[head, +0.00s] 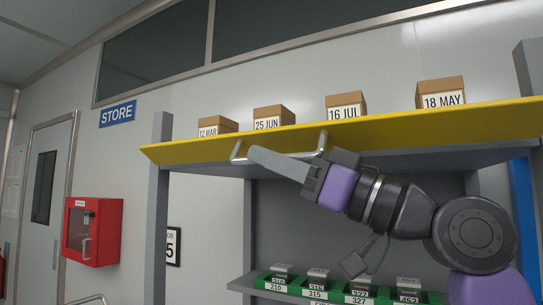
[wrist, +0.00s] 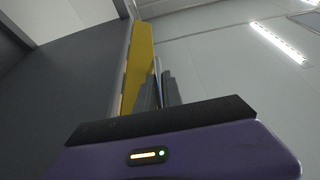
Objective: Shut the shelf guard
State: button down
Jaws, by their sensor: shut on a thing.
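The shelf guard (head: 200,151) is a long yellow panel along the front of the upper shelf in the head view. It looks tilted, with the date-labelled boxes showing above its upper edge. A grey bar handle (head: 322,142) is fixed to its front. My gripper (head: 258,156) reaches up from the lower right and is shut on the handle near its left part; the fingers hide some of the bar. In the wrist view the fingers (wrist: 160,88) stand beside the yellow guard (wrist: 138,65); the grip on the bar is not clear there.
Cardboard boxes (head: 346,105) with date labels stand in a row behind the guard. A lower shelf holds green bins (head: 315,293) with dark items, below my arm. Grey posts (head: 157,210) flank the rack. A red wall cabinet (head: 92,232) and door are at left.

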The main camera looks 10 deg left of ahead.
aim_at(276, 128)
notch_tip(276, 128, up, 3)
jog(key=m+t+p, duration=0.1)
jog(key=m+p, duration=0.1)
jog(key=m+t+h+p, duration=0.1)
jog(key=m+p, duration=0.1)
jog(key=m, duration=0.1)
jog(key=shift+m+t+h, duration=0.3)
jog(key=m+p, duration=0.1)
jog(key=p, duration=0.1)
jog(key=r+m+t+h+p, duration=0.1)
jog(key=m+p, duration=0.1)
jog(key=shift+w+r+m, duration=0.15)
jog(key=shift+r+m, duration=0.05)
jog(key=shift+m, duration=0.1)
jog(key=shift+w+d+r+m+t+h+p, duration=0.1)
jog(key=shift+w+r+m+t+h+p, duration=0.25)
jog(key=shift+m+p, duration=0.6)
jog(key=shift+w+d+r+m+t+h+p, duration=0.15)
jog(key=shift+m+h+p, duration=0.55)
jog(key=shift+m, duration=0.4)
jog(key=shift+w+d+r+m+t+h+p, duration=0.1)
jog(key=shift+w+m+t+h+p, duration=0.2)
jog(key=shift+m+p, duration=0.7)
jog(key=c, duration=1.5)
grip_release()
jog(key=shift+s, duration=0.1)
